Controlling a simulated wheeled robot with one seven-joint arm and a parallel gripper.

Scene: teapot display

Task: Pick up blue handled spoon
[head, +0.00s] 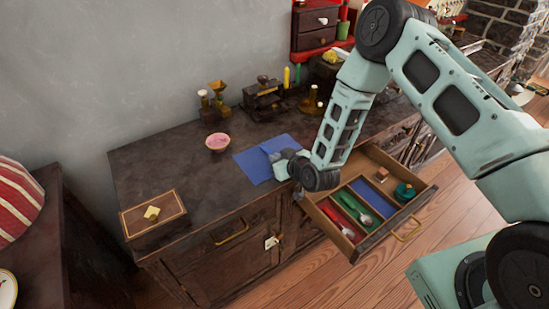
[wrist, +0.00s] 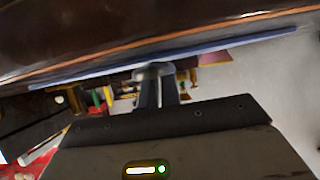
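My gripper (head: 280,155) is low over the counter, at a folded blue cloth (head: 252,165). In the wrist view its two dark fingers (wrist: 158,88) are close together with a narrow gap. A small pale rounded shape (wrist: 153,72) shows at their tips, too blurred to name. I cannot make out a blue-handled spoon for certain in either view. The open drawer (head: 362,243) has red, green and blue strips; spoon bowls show at the red (head: 347,232) and green (head: 365,219) ones. No spoon is clear on the blue strip (head: 374,199).
A pink bowl (head: 217,142) and a wooden box (head: 153,213) stand on the counter (head: 160,165) to the left. A grinder (head: 263,97) and small brass pieces (head: 213,103) stand along the wall.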

